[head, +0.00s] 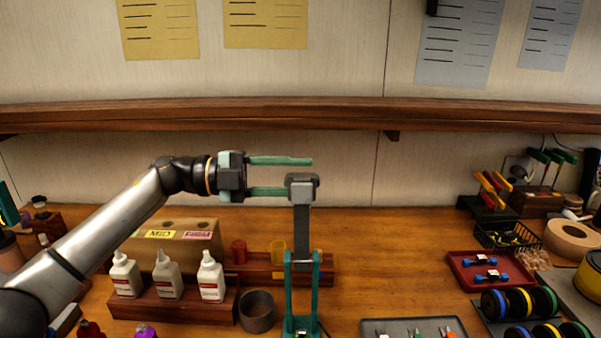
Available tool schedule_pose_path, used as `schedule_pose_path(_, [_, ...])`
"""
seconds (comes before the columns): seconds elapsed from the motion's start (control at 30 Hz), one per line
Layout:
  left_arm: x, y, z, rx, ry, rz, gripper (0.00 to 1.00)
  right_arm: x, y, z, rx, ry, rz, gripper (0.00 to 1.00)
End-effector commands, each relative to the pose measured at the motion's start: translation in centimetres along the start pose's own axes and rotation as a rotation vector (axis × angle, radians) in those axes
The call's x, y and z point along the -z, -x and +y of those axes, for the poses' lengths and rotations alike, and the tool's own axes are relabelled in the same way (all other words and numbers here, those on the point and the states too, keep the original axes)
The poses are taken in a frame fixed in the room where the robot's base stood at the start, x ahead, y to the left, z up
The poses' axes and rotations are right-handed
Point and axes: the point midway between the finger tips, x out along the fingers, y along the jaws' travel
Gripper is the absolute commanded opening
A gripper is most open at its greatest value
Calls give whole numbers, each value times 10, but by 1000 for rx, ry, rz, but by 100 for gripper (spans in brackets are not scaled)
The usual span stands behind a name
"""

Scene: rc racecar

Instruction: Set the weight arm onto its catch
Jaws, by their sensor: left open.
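The weight arm (303,222) is a dark grey bar with a blocky grey weight at its top. It stands about upright in a green stand (301,292) on the bench. My left gripper (300,175) comes in from the left with its two green fingers apart, one above the other. The lower finger ends at or beside the grey weight, and the upper finger is above it. I cannot tell whether the lower finger touches the weight. I cannot pick out the catch.
White bottles (168,275) stand in a wooden rack at left, near a dark cup (257,311). A grey tray (414,329) lies in front, and a red tray (489,271) lies at right. A wooden shelf (300,115) runs above.

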Motion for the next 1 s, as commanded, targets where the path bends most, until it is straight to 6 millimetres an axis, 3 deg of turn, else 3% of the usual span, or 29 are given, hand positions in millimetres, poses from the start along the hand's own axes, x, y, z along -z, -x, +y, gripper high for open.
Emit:
schedule_pose_path(0.13, [0,-10,0,0,-1,-1,45,0,1,0,-1,0,-1,0])
schedule_pose_path(0.43, [0,-11,0,0,-1,-1,44,0,1,0,-1,-1,-3,0])
schedule_pose_path(0.8, [0,-11,0,1,-1,-1,2,0,1,0,-1,-2,-4,0])
schedule_pose_path(1.0, [0,-11,-1,2,-1,-1,0,-1,1,0,-1,-3,-5,0])
